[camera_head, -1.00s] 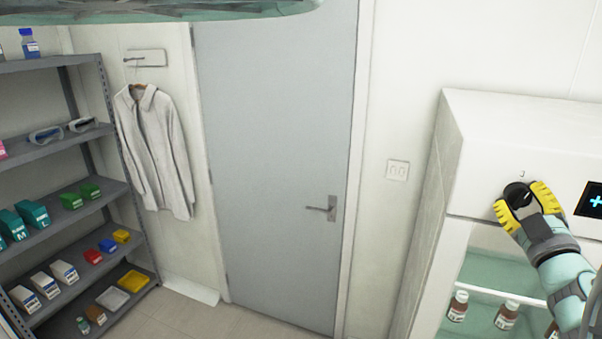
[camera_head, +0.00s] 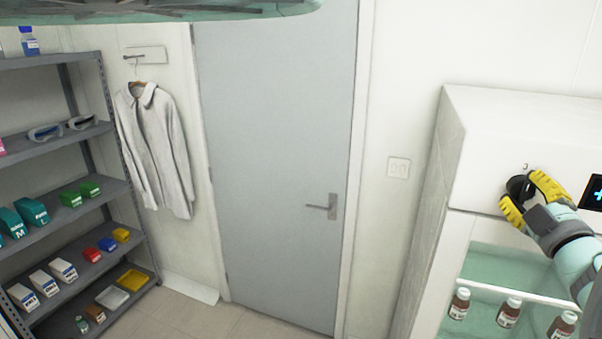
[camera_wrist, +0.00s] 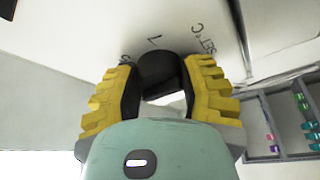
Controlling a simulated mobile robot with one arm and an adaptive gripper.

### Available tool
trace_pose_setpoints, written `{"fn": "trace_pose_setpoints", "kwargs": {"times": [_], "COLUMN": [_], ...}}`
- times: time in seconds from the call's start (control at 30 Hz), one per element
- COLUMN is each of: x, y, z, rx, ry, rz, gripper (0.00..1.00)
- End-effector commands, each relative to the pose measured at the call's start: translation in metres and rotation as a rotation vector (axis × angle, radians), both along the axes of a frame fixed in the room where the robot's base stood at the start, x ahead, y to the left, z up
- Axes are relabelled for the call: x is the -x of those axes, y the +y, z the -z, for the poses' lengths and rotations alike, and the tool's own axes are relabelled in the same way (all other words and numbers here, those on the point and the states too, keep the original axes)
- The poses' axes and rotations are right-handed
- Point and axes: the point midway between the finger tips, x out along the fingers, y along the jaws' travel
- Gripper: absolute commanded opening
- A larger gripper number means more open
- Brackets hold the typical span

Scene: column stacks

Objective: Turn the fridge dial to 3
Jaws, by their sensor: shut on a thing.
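The fridge (camera_head: 470,140) is white and stands at the right in the head view. Its black dial (camera_head: 519,187) is on the upper front panel, with a small mark above it that looks like a 3. My gripper (camera_head: 523,195) has yellow padded fingers on either side of the dial and is shut on it. In the wrist view the dial (camera_wrist: 158,68) sits between the two fingers of my gripper (camera_wrist: 160,90). Printed marks surround it there, partly legible and turned. The fingers hide part of the dial, and I cannot tell which mark it points to.
A dark display (camera_head: 594,194) is right of the dial. Brown bottles (camera_head: 508,312) stand below behind the fridge's glass front. A grey door (camera_head: 275,150) with a handle is in the middle. A stocked shelf rack (camera_head: 75,150) and a hanging white coat (camera_head: 153,145) are at the left.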

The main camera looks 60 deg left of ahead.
Motion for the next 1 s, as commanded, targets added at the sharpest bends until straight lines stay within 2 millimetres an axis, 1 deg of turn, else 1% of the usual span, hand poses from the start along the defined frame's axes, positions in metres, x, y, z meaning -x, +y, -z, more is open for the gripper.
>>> {"fn": "trace_pose_setpoints", "kwargs": {"times": [0.07, 0.1, 0.37, 0.67, 0.83, 1.0], "x": [0.0, 0.0, 0.0, 0.0, 0.006, 0.022], "y": [0.001, 0.001, 0.0, -0.002, -0.013, -0.033], "z": [0.001, 0.001, 0.001, 0.001, 0.004, 0.009], "rx": [0.002, 0.002, 0.001, 0.0, 0.002, 0.001], "ry": [0.001, 0.001, 0.0, 0.0, 0.001, 0.003], "rz": [0.0, 0.0, 0.0, 0.001, 0.007, 0.005], "gripper": [0.06, 0.48, 0.75, 0.76, 0.76, 0.76]}}
